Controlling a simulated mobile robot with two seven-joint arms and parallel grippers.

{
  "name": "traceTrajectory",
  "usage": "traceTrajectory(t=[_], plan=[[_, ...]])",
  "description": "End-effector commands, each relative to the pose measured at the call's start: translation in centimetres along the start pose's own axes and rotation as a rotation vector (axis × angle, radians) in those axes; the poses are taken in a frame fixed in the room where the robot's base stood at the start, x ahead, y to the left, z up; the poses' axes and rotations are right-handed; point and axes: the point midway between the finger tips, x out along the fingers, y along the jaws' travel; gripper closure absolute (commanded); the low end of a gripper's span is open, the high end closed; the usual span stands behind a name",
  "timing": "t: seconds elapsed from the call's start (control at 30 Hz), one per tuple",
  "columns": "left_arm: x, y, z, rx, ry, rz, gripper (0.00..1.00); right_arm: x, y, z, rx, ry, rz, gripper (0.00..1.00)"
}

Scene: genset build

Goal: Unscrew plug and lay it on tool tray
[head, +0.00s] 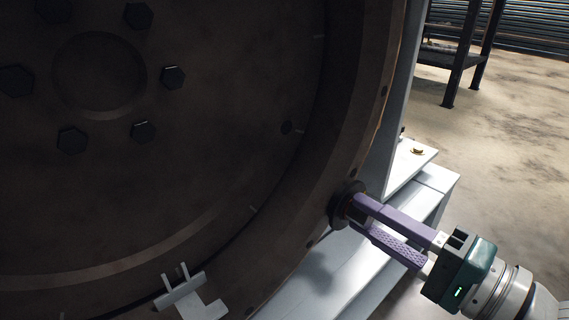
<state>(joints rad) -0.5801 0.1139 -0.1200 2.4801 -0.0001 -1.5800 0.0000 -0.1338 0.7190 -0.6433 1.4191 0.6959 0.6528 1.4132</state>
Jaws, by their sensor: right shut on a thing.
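The plug (342,204) is a dark round piece at the lower right rim of the large brown housing (300,230). My right gripper (355,212) comes in from the lower right, and its purple fingers are shut on the plug. The plug is at the housing face; I cannot tell whether it is still threaded in. My left gripper is not in view. I cannot make out the tool tray for certain.
The dark disc with several hex bolts (172,77) fills the left. A pale bracket (190,296) sticks up at the bottom. A white ledge (415,165) holds a small brass-coloured piece (417,151). A dark rack (455,58) stands on open floor behind.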

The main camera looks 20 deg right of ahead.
Motion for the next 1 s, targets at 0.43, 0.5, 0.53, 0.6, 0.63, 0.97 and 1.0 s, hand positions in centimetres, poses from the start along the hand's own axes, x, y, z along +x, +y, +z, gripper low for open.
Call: traceTrajectory(t=[0.43,0.5,0.53,0.6,0.63,0.97,1.0], plan=[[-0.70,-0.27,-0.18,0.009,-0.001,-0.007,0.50,0.02,-0.05,0.01,-0.218,0.000,-0.002,0.58],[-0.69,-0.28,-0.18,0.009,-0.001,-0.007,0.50,0.02,-0.04,0.00,-0.217,0.000,-0.001,0.50],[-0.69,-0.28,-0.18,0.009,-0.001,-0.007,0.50,0.01,-0.04,0.00,-0.217,0.000,-0.001,0.47],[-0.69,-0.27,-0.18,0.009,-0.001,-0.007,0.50,0.01,-0.03,0.00,-0.217,0.000,-0.001,0.39],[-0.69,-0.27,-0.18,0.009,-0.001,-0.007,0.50,0.01,-0.03,0.00,-0.217,0.000,-0.001,0.35],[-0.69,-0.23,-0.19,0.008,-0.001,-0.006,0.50,-0.01,0.02,0.00,-0.217,0.000,0.001,0.45],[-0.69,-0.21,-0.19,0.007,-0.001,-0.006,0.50,-0.01,0.01,0.00,-0.217,0.000,0.001,0.50]])
